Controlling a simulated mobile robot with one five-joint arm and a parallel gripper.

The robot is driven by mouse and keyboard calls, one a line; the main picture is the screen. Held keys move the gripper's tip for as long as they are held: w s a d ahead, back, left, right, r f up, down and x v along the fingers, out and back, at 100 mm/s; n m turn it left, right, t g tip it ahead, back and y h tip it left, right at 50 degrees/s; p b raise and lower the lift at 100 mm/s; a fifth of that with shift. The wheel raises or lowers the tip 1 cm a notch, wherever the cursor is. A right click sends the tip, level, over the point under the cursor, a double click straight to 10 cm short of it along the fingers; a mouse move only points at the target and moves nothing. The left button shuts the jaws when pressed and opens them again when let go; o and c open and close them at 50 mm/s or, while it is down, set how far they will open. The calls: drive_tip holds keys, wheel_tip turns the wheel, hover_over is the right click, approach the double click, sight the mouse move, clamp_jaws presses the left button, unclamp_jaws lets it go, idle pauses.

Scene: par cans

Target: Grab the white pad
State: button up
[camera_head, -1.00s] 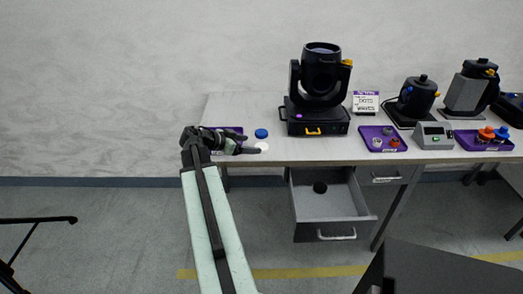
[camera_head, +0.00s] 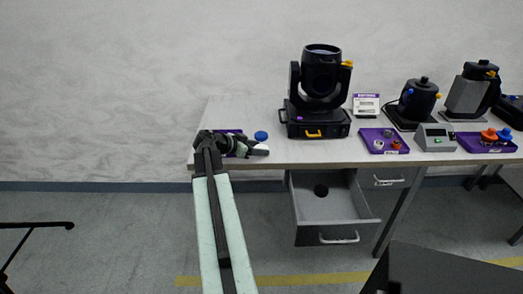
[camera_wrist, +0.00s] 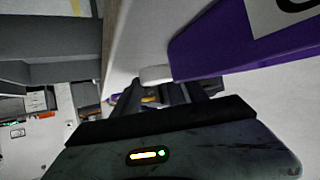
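The white pad (camera_wrist: 156,74) is a small pale piece just beyond my fingertips in the wrist view, beside a purple tray edge. In the head view it is a small white patch (camera_head: 262,147) near the table's front left edge, partly covered by my gripper (camera_head: 258,152). My gripper (camera_wrist: 158,93) shows dark fingers with a gap between them in the wrist view, so it looks open. Whether a finger touches the pad cannot be told.
A blue round piece (camera_head: 261,135) stands just behind the gripper. The purple tray (camera_wrist: 245,45) is close on the right in the wrist view. A black moving-head light (camera_head: 321,85) stands further right. An open drawer (camera_head: 335,232) juts out below the table (camera_head: 300,157).

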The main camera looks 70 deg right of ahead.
wheel_tip(320, 180, up, 10)
drive_tip(key=p, duration=1)
